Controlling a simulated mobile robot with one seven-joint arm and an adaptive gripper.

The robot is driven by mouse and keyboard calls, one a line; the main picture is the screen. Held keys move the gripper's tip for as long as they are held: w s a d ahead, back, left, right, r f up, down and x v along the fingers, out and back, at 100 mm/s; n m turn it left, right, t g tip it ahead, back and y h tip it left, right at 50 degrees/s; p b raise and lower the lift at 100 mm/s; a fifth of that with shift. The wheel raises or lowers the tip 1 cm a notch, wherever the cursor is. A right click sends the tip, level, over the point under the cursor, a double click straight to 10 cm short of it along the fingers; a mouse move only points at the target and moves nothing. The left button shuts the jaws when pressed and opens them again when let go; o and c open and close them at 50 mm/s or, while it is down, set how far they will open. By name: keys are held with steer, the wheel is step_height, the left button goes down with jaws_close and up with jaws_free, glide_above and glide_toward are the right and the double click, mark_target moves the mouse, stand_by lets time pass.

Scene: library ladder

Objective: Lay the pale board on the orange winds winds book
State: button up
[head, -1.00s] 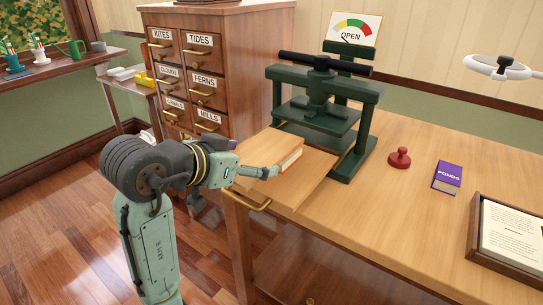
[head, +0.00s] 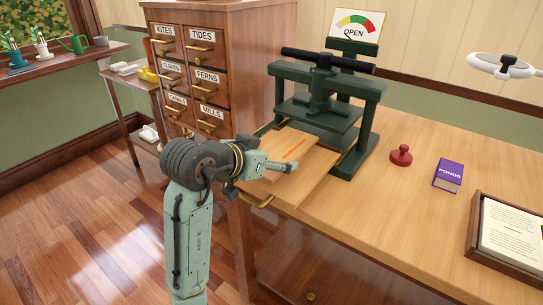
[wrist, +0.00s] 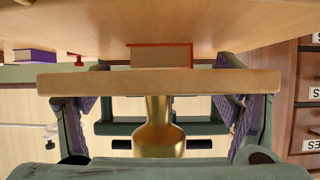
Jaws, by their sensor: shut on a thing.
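The pale board (wrist: 160,83) lies straight across the wrist view, between and against the spread fingers of my gripper (wrist: 160,108); the gripper is shut on it. The orange book (wrist: 161,57), with its pale page block, shows just beyond the board in that upside-down view. Board and book look very close; I cannot tell whether they touch. In the head view my gripper (head: 286,167) is at the front of the press, beside a thin orange strip of the book (head: 294,148). The rest of the book is hidden, and its title cannot be read.
The green press (head: 325,100) stands right behind. A red stamp (head: 401,155), a purple PONDS book (head: 448,175) and a framed sheet (head: 508,240) lie to the right on the bench. The labelled drawer cabinet (head: 235,60) is behind left. A brass piece (wrist: 158,130) shows between my fingers.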

steer(key=shift+f, duration=0.15)
steer(key=o, duration=1.3)
steer(key=shift+r, duration=0.25)
steer(key=v, duration=1.2)
steer(key=shift+f, duration=0.1)
